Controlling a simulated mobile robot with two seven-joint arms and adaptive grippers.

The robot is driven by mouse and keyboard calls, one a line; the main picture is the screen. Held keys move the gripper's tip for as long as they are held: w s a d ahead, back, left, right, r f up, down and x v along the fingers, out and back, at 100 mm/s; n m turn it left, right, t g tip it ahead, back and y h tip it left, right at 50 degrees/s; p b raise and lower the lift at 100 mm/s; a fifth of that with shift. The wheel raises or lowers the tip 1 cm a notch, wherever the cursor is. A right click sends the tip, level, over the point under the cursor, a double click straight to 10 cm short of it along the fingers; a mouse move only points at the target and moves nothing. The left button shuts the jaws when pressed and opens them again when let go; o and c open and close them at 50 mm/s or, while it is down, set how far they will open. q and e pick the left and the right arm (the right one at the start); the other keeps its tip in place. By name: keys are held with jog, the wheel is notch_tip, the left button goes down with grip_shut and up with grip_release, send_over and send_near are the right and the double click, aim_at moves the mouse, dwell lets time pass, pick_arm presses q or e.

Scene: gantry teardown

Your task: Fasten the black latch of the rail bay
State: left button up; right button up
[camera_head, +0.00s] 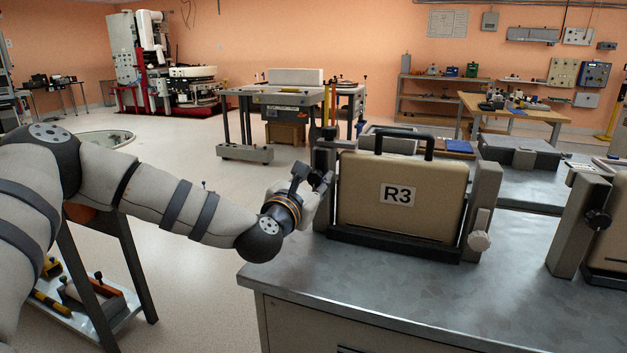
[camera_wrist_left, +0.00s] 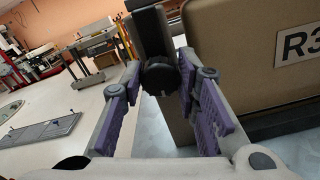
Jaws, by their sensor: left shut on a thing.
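The tan case marked R3 (camera_head: 400,192) stands upright in a bay between two grey posts, in a black base tray (camera_head: 395,246). The black latch knob (camera_wrist_left: 160,78) is on the left post (camera_wrist_left: 155,40), beside the case. My left gripper (camera_head: 315,182) reaches that post from the left. In the left wrist view its purple-padded fingers (camera_wrist_left: 163,95) are on either side of the black knob, shut on it. In the head view the gripper mostly hides this knob. A white knob (camera_head: 479,241) is on the right post (camera_head: 483,205). My right gripper is in neither view.
The bay stands on a grey metal bench (camera_head: 400,290). Another bay with a black knob (camera_head: 597,219) is at the right edge. A flat grey box (camera_head: 520,152) lies behind. Bare bench top lies in front of the case. Open floor is left of the bench.

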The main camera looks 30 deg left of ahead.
pick_arm(q)
jog(key=m, duration=0.2)
jog(key=m+p, duration=0.1)
jog(key=m, duration=0.1)
jog(key=shift+r+m, duration=0.2)
jog(key=shift+m, duration=0.2)
jog(key=m+p, duration=0.2)
jog(key=m, duration=0.3)
jog(key=m+p, duration=0.1)
jog(key=m, duration=0.3)
jog(key=shift+m, duration=0.3)
jog(key=shift+f+m+p, duration=0.2)
jog(key=shift+m+p, duration=0.2)
jog(key=shift+m, duration=1)
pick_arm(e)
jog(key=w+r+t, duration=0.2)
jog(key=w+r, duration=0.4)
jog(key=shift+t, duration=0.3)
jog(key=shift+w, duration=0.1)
pick_arm(q)
jog(key=o, duration=1.2)
jog(key=shift+c, duration=0.2)
